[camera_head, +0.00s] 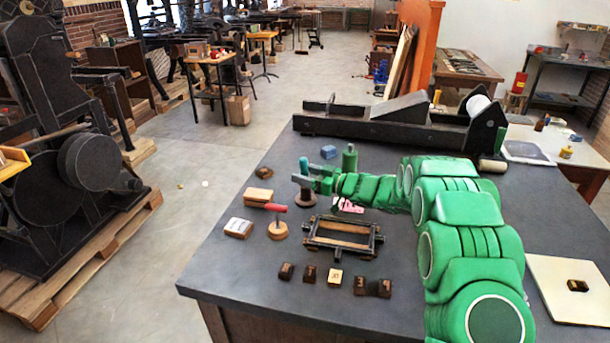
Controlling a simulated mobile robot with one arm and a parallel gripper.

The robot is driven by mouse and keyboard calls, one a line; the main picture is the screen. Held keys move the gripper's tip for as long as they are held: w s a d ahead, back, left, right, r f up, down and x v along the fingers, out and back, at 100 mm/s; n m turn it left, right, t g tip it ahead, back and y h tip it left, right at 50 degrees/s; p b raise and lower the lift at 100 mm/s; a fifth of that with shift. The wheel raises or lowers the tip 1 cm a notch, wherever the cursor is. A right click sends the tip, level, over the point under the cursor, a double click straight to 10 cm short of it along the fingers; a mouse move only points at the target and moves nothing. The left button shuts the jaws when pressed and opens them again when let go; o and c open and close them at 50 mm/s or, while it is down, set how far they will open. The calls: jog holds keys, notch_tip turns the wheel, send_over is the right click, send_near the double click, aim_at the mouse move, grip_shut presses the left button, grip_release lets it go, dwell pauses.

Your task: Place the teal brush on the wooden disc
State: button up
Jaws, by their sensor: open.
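The green of the fingers partly merges with the brush.
On the dark table (232,280), a framed press part (342,236) and several small dark blocks (335,276) lie in front. A white-topped block (238,228) and a tan block (258,196) lie left. A long black press (380,125) spans the back. The front left corner is clear.

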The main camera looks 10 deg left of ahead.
jog(key=shift+d+r, duration=0.1)
jog(key=shift+r, duration=0.05)
jog(key=v, duration=0.3)
notch_tip(320, 180, up, 7)
dwell(0.4)
